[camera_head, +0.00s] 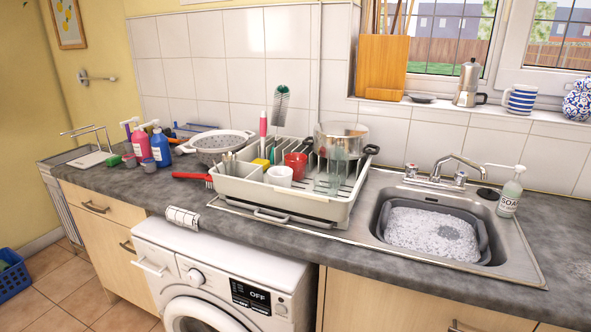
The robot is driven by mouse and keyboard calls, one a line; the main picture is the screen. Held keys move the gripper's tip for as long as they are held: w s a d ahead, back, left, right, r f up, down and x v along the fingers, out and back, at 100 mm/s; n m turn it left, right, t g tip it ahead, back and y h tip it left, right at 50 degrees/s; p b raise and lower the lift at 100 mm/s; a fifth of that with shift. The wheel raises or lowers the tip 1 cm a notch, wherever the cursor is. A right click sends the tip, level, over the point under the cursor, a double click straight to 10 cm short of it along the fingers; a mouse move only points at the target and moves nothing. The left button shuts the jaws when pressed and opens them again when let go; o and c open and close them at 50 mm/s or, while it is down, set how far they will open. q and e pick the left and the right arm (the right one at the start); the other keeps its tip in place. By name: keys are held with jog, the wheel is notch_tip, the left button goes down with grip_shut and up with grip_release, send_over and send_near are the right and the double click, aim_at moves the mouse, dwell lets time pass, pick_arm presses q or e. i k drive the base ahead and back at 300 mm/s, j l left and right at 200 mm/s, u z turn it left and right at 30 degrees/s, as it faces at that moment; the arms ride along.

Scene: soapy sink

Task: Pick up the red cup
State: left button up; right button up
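The red cup (295,166) sits in the white dish rack (284,205) on the grey counter. It stands just behind and right of a white cup (278,177), which hides part of its front. A clear glass item (337,170) and a metal pot (341,137) are to its right in the rack. Neither of my grippers is in view.
Left of the rack are a colander (215,146), a red-handled brush (192,176) and several bottles. On the right is a sink (432,232) with foam, a tap (452,166) and a soap bottle (511,192). A washing machine (218,275) is under the counter.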

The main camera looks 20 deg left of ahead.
aim_at(296, 167)
jog(key=j, duration=0.6)
jog(key=i+j, duration=0.15)
jog(key=j, duration=1.1)
jog(key=i+j+u, duration=0.1)
jog(key=j, duration=0.5)
